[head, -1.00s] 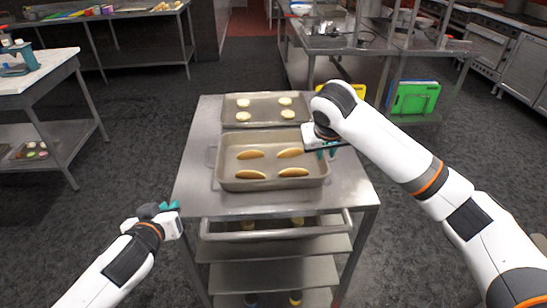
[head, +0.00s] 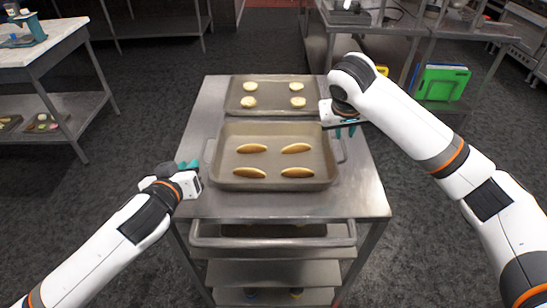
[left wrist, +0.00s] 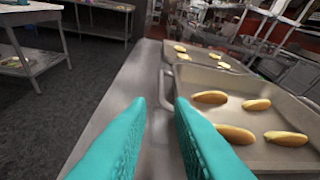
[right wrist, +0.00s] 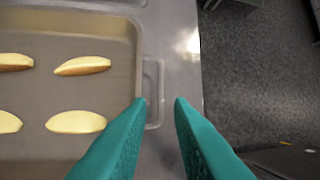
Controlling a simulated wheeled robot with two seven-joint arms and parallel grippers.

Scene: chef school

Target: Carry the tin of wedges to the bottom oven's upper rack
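The tin of wedges (head: 273,134) is a deep grey roasting tin with a loop handle at each side. It lies on the top of a steel trolley and holds several golden wedges (head: 297,148). My left gripper (head: 188,166) is open and empty at the trolley's left edge, left of the tin; in the left wrist view its teal fingers (left wrist: 158,105) are apart, near the tin's left handle (left wrist: 169,80). My right gripper (head: 345,130) is open over the tin's right side. In the right wrist view its fingers (right wrist: 160,103) are apart in front of the right handle (right wrist: 153,92).
A shallower tray (head: 236,104) with several pale rounds lies behind the tin. The steel trolley (head: 365,190) has lower shelves. A table (head: 50,50) stands at the left and steel benches (head: 380,25) at the back right. Floor (head: 140,85) is clear left of the trolley.

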